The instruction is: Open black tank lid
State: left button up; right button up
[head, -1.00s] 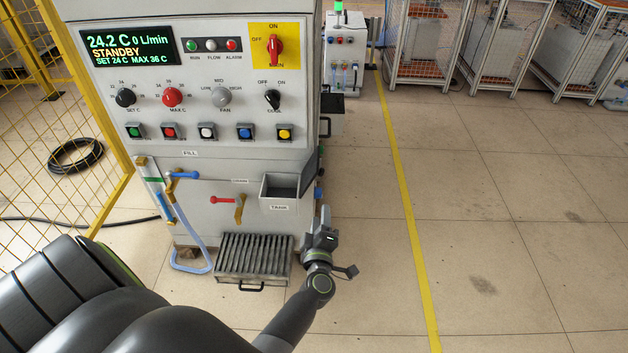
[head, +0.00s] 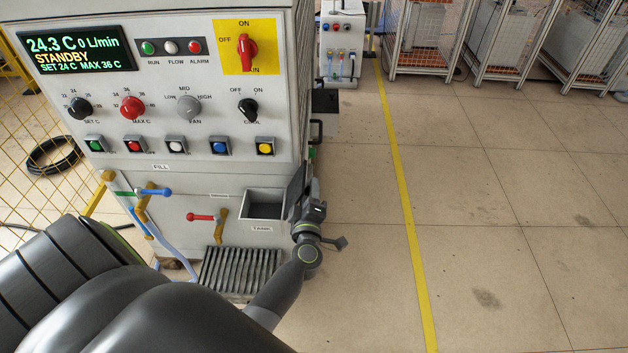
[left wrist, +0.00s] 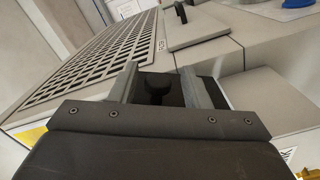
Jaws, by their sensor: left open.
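The tank (head: 262,228) is a grey open-topped box low on the machine's front, with its dark inside showing. My left gripper (head: 309,193) is beside the lid, to the right of the tank. In the left wrist view my left gripper (left wrist: 159,82) has its fingers apart. A black knob (left wrist: 155,87) on a dark surface shows between them; whether the fingers touch it I cannot tell. My right gripper is not in view.
A blue-handled valve (head: 152,191) and a red-handled valve (head: 205,217) are left of the tank. A slatted grate (head: 240,270) is below. Floor (head: 500,230) to the right is clear. A vent grille (left wrist: 95,55) shows in the wrist view.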

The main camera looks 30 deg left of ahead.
pick_arm(q)
jog(key=shift+w+a, duration=0.2)
jog(key=shift+w, duration=0.05)
jog(key=shift+r, duration=0.1)
grip_shut()
jog(key=shift+s+a+r+n+p, duration=0.15)
jog(key=shift+a+r+n+p, duration=0.05)
jog(key=shift+r+n+p, duration=0.2)
jog(key=shift+s+a+r+n, duration=0.1)
jog(key=shift+a+r+n, duration=0.05)
jog(key=shift+n, duration=0.15)
jog(key=shift+s+a+r+n+p, duration=0.25)
jog(key=shift+a+n+p, duration=0.3)
jog(key=shift+n, duration=0.25)
jog(key=shift+d, duration=0.1)
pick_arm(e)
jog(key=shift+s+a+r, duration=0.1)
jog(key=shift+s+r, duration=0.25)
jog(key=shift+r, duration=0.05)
